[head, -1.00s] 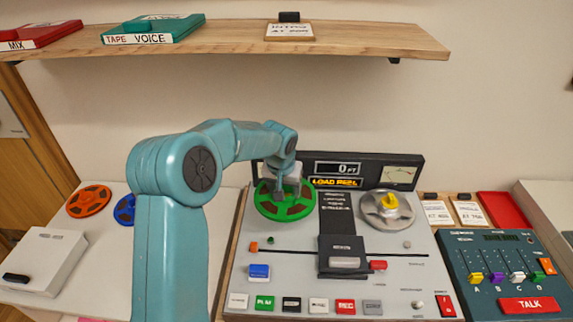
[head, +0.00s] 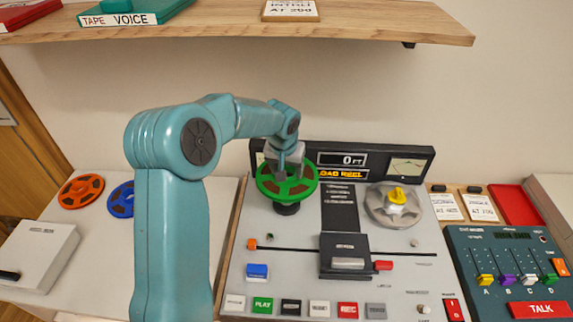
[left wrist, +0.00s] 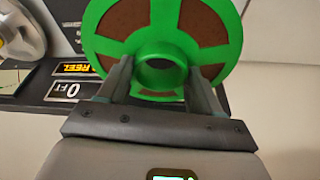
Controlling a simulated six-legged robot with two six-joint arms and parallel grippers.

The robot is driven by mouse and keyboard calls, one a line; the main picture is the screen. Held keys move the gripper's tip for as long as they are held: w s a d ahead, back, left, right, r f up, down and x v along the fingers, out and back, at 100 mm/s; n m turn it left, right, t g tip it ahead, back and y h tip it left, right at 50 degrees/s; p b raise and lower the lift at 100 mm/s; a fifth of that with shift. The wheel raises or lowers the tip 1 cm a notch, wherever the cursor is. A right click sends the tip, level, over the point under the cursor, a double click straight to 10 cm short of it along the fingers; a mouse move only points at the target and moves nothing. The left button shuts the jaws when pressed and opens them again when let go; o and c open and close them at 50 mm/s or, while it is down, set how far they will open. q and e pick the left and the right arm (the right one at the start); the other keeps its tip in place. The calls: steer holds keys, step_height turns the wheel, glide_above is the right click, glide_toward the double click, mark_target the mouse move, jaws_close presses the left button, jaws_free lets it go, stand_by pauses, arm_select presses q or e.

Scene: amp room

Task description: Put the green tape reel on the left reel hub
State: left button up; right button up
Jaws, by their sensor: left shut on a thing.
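The green tape reel (head: 270,186), with brown windows, is in my left gripper (head: 288,172) above the left part of the tape deck (head: 240,280). In the left wrist view the reel (left wrist: 228,45) shows close up, with my left gripper's fingers (left wrist: 160,85) on both sides of its raised centre collar. The dark left reel hub (head: 287,209) shows just below the reel's front rim, its top hidden by the reel. The reel appears raised off the hub, though the exact gap is hard to tell. My right gripper is out of view.
A silver reel with a yellow knob (head: 397,196) sits on the deck's right side. An orange reel (head: 82,190) and a blue reel (head: 121,200) lie on the left table. A display panel (head: 343,168) stands behind the deck. A wooden shelf (head: 220,30) hangs above.

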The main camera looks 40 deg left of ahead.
arm_select(q)
steer(key=shift+f, duration=0.5)
steer(key=shift+s+d+f+b, duration=0.1)
steer(key=shift+s+f+b, duration=0.2)
steer(key=shift+f+b, duration=0.3)
steer(key=shift+f, duration=0.3)
steer(key=shift+b+x, duration=0.95)
steer(key=shift+f, duration=0.2)
steer(key=shift+s+b, duration=0.1)
steer(key=shift+b, duration=0.2)
steer(key=shift+f, duration=0.1)
